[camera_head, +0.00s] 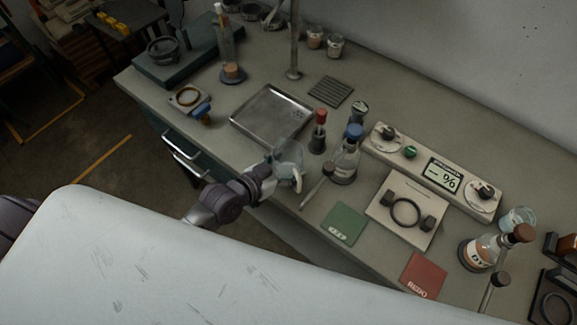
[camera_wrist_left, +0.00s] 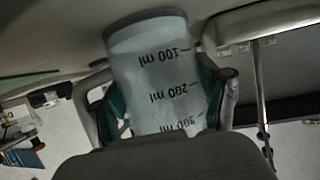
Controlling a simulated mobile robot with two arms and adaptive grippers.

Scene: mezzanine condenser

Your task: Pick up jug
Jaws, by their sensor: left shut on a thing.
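The jug (camera_head: 289,154) is a clear, pale vessel near the front edge of the bench, right of the metal tray. In the left wrist view the jug (camera_wrist_left: 158,75) fills the middle and shows dark ml marks, which appear upside down. My left gripper (camera_head: 268,172) reaches over the bench's front edge and is shut on the jug, with a finger on each side of its body. Its fingers partly hide the jug. I cannot tell whether the jug's base touches the bench. My right gripper is not in view.
A metal tray (camera_head: 262,112) lies left of the jug. A red-capped bottle (camera_head: 318,137) and a blue-capped flask (camera_head: 346,163) stand close on its right. A green card (camera_head: 344,224) and a red card (camera_head: 424,273) lie along the front. A control panel (camera_head: 437,167) stands behind.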

